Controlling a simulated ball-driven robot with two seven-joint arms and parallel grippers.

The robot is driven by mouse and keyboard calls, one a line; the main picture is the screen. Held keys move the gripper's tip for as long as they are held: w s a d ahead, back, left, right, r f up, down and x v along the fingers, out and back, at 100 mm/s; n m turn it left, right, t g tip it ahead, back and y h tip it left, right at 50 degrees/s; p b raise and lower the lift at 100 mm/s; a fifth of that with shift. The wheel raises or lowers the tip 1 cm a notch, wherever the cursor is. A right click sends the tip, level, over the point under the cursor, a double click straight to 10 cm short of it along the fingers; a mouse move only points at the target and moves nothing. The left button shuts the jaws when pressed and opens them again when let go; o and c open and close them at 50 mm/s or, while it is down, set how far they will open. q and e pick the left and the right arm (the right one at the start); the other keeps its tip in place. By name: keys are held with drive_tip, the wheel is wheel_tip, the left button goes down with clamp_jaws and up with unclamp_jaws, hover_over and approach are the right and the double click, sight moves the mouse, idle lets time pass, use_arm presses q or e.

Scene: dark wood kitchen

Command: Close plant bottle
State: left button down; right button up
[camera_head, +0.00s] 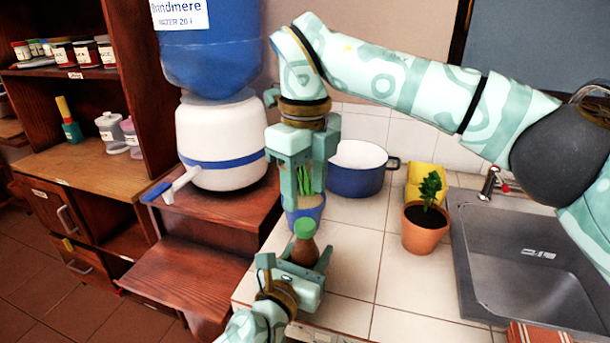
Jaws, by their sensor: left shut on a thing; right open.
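A small brown bottle (304,251) with a green cap (304,228) at its top stands upright near the counter's left front edge. I cannot tell whether the cap is fully seated. My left gripper (303,266) is shut on the bottle's lower body from the front. My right gripper (304,190) points down above and slightly behind the bottle. Its fingers are apart, with a gap between their tips and the cap. Green stems in a blue pot (308,212) show behind these fingers; the pot is partly hidden.
A blue-and-white pan (357,181) stands behind on the tiled counter (370,295). A plant in a terracotta pot (424,238) stands right of the bottle, beside the sink (530,262). A water dispenser (222,155) stands at left. The tiles between bottle and terracotta pot are clear.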

sight(305, 223)
wheel_tip(305, 223, down, 7)
drive_tip(key=shift+r, duration=0.2)
drive_tip(key=c, duration=1)
drive_tip(key=m, duration=0.5)
drive_tip(key=o, duration=1.1)
drive_tip(key=shift+c, duration=0.2)
drive_tip(key=shift+r, duration=2.25)
